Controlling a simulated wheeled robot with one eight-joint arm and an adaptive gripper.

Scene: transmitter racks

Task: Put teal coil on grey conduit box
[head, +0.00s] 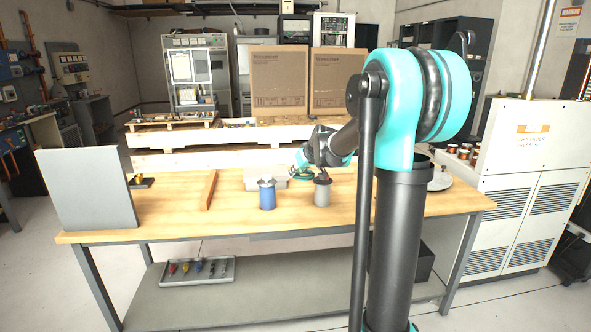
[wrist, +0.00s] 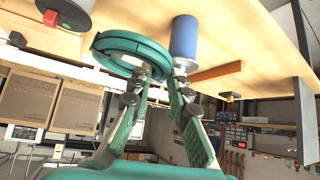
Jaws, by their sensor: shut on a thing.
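The teal coil (wrist: 118,42) is a flat ring; it also shows in the head view (head: 304,176) above the back middle of the table. My gripper (wrist: 155,75) is shut on one side of its rim. In the head view my gripper (head: 303,164) is at the far side of the table.
The blue can (head: 267,196) and a grey can (head: 322,193) stand in front of the coil. A wooden bar (head: 209,190) and an upright grey panel (head: 88,190) are at left. A pale disc (head: 440,181) lies at right.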

